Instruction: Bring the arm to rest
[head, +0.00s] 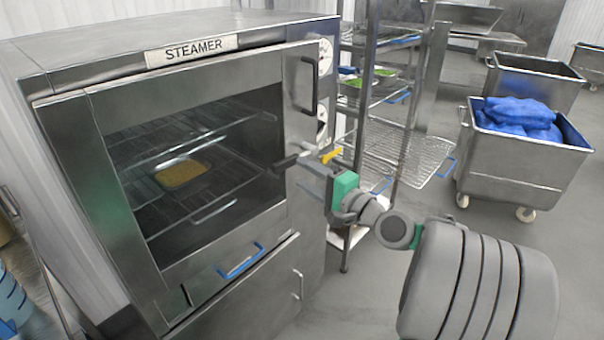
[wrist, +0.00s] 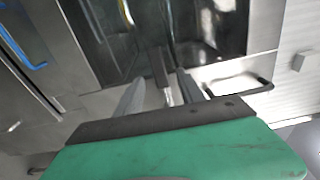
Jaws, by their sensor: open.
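My gripper (head: 288,163) is open and empty. It is in front of the steamer door (head: 298,130), near its right edge and below the dark door handle (head: 312,85). In the wrist view its two fingers (wrist: 160,92) are apart, with nothing between them, and point toward the dark door window. I cannot tell the exact gap between the fingers and the door. My arm reaches in from the lower right of the head view.
The steamer (head: 215,75) stands at left, with a tray of yellow food (head: 180,174) on a rack behind its window. A wire rack (head: 400,140) stands close behind my gripper. A metal cart (head: 520,160) with blue bags is at right. Grey floor between is clear.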

